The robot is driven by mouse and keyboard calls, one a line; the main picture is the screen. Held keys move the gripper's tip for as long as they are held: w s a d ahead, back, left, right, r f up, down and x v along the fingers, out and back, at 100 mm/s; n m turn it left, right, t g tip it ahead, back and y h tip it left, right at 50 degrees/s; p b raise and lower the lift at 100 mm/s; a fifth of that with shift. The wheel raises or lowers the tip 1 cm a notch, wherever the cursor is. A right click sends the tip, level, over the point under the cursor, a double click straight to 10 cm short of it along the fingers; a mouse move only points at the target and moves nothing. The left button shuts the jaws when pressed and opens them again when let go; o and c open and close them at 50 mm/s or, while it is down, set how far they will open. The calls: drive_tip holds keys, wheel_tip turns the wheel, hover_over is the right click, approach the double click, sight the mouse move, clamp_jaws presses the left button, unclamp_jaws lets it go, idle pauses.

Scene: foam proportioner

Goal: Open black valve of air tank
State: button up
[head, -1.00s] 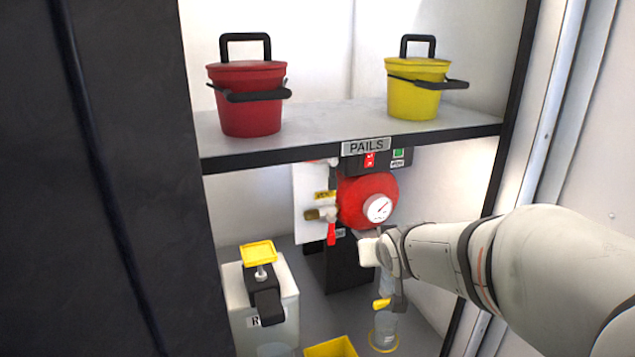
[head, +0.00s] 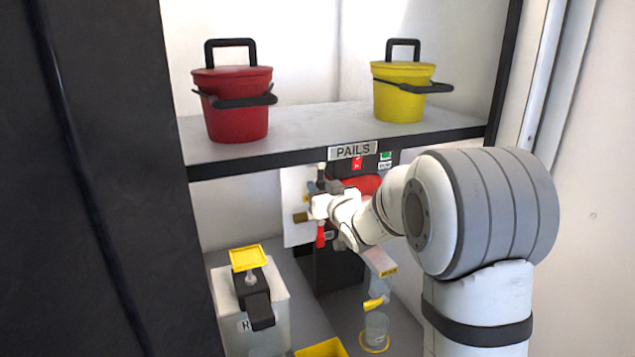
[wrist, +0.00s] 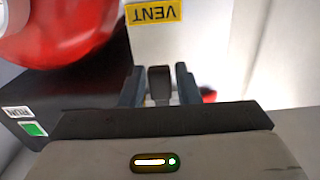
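The red air tank (head: 369,184) is under the shelf, partly hidden by my arm in the head view. It also shows at the upper left of the wrist view (wrist: 60,30). My gripper (wrist: 160,88) has its two fingers apart, one on each side of a dark block, which looks like the black valve's handle (wrist: 160,82). Narrow gaps seem to show beside the block; contact is not clear. In the head view my gripper (head: 328,187) is at the tank's left and covers most of the valve area. The yellow VENT label (wrist: 154,14) appears upside down in the wrist view.
A red-handled valve (head: 320,236) hangs just below my gripper. The shelf edge (head: 290,157) with a red pail (head: 236,110) and a yellow pail (head: 400,95) is close above. A black box with a green button (wrist: 34,129) is beside the gripper. A white container (head: 228,300) stands lower left.

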drive_tip(key=shift+x, duration=1.1)
clamp_jaws()
